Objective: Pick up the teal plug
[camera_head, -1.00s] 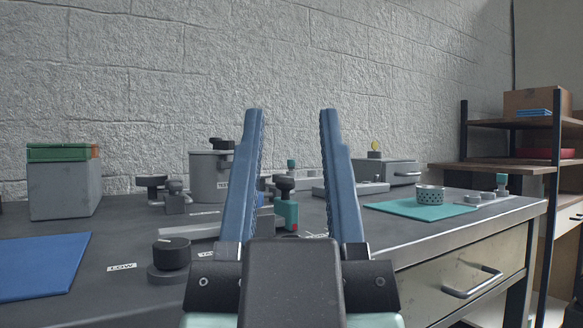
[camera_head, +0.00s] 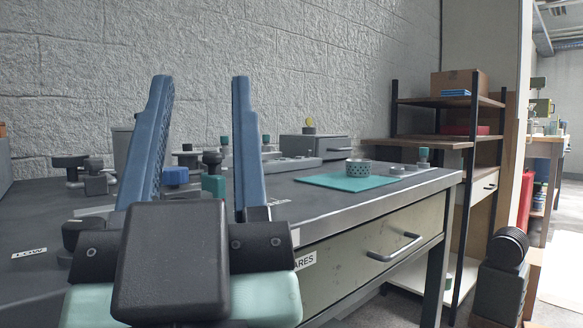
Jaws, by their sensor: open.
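Several small teal-topped pieces are in view, and I cannot tell for sure which is the plug. One teal top (camera_head: 423,153) stands on a grey holder at the bench's right end, behind the teal mat. Two more, a teal top (camera_head: 265,139) and another teal top (camera_head: 224,140), show further back on the bench near my right finger. A larger teal block (camera_head: 213,185) under a black knob stands between my fingers in the picture. My gripper (camera_head: 201,85) is open and empty, its fingers pointing up in the picture, apart from all of these.
A patterned cup (camera_head: 359,167) stands on the teal mat (camera_head: 330,181). A grey box with a handle (camera_head: 315,147) is behind it. The bench drawer (camera_head: 365,262) is shut. Dark knobs crowd the left side of the bench. A shelf unit (camera_head: 460,102) stands at the right.

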